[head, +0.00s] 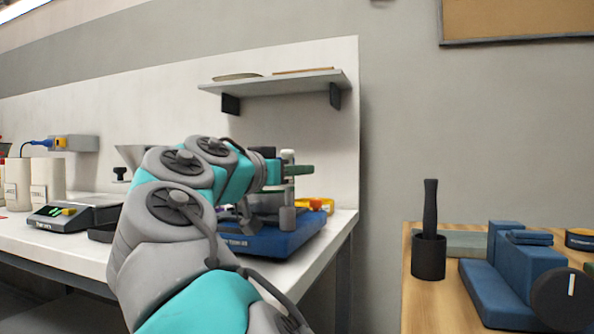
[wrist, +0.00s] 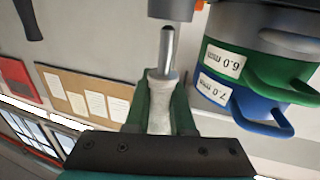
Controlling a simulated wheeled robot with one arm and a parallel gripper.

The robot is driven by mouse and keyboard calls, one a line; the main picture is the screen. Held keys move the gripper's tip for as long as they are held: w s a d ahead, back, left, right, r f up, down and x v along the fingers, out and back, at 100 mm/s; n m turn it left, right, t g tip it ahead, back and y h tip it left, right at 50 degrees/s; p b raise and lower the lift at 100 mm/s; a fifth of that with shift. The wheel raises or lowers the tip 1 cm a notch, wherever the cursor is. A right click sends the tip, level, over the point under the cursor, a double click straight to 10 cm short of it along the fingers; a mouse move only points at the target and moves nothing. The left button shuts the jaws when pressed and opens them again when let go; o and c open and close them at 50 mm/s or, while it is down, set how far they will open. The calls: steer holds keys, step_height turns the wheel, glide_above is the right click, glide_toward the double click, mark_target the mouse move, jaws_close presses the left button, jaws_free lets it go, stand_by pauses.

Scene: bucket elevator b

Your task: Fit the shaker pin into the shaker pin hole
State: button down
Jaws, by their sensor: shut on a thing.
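My gripper (wrist: 158,98) has green fingers and is shut on the shaker pin (wrist: 166,55), which has a pale grip and a bright metal rod. In the wrist view the rod points up the picture, its tip right at the edge of a grey metal cylinder (wrist: 171,8). I cannot tell whether they touch, and no hole shows. In the head view my gripper (head: 299,171) is beside the upright parts of the blue-based shaker (head: 270,240). My arm hides much of the shaker, and the pin is not clear there.
Green (wrist: 245,70) and blue (wrist: 240,105) labelled rings with handles are close on the right in the wrist view. A shelf (head: 275,82) hangs above the white bench. A scale (head: 75,213) stands left.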

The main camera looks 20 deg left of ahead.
mark_target(286, 191)
steer(key=shift+f+b, duration=1.75)
steer(key=shift+f, duration=0.1)
steer(key=c, duration=0.7)
jaws_free()
steer(key=v, duration=0.7)
steer(key=shift+s+a, duration=0.15)
steer(key=shift+s, duration=0.25)
